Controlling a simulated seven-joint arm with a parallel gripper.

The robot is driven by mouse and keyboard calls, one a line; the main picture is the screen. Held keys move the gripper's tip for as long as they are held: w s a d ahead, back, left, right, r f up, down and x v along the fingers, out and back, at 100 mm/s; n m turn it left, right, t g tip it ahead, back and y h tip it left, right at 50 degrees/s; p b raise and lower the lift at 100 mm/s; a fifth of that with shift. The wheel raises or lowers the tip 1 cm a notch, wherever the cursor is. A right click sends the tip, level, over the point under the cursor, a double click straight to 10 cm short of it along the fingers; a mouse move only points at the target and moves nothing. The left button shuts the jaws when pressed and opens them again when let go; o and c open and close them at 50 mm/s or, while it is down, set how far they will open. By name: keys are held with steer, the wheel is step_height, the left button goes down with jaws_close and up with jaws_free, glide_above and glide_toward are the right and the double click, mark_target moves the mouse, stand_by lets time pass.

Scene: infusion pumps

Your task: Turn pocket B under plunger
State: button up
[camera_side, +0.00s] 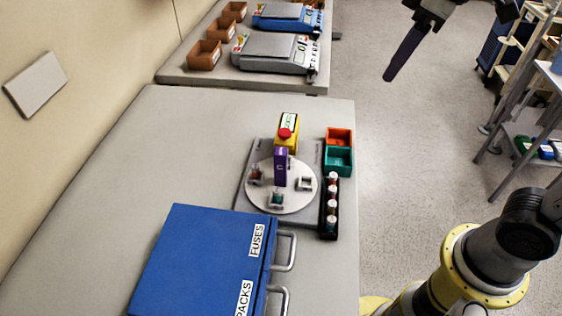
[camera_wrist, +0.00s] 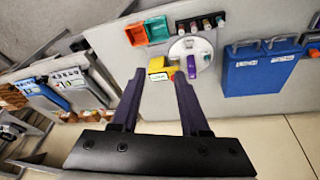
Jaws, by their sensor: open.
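A white round turntable (camera_side: 290,207) sits on a grey base plate on the table, with small square pockets (camera_side: 305,184) near its rim. Some pockets hold small items. The pocket letters are too small to read, so I cannot tell which is B. A purple upright plunger post (camera_side: 281,168) stands over the disc and hides part of it. In the wrist view the turntable (camera_wrist: 181,47) and purple post (camera_wrist: 191,66) lie beyond my fingertips. My gripper (camera_wrist: 159,80) is open and empty. In the side view my gripper (camera_side: 404,53) is raised at the upper right, well away from the turntable.
A yellow box with a red button (camera_side: 286,133) stands behind the post. Orange (camera_side: 339,136) and teal (camera_side: 338,161) bins and a black vial rack (camera_side: 330,222) line the right side. A blue case (camera_side: 200,250) with handles is in front. The table's left is clear.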

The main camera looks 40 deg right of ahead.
steer(key=w+a+f+n+g, duration=0.2)
steer(key=w+a+f, duration=0.1)
steer(key=w+a, duration=0.5)
steer(key=n+g, duration=0.1)
steer(key=n, duration=0.1)
glide_above(281, 163)
steer(key=w, duration=0.1)
steer(key=shift+h, duration=0.3)
steer(key=f, duration=0.4)
steer(key=d+f, duration=0.1)
steer(key=f, duration=0.2)
steer(key=shift+w, duration=0.1)
steer(key=shift+a+f, duration=0.15)
steer(key=shift+f, duration=0.15)
step_height(281, 163, down, 13)
steer(key=shift+f, duration=0.1)
jaws_close()
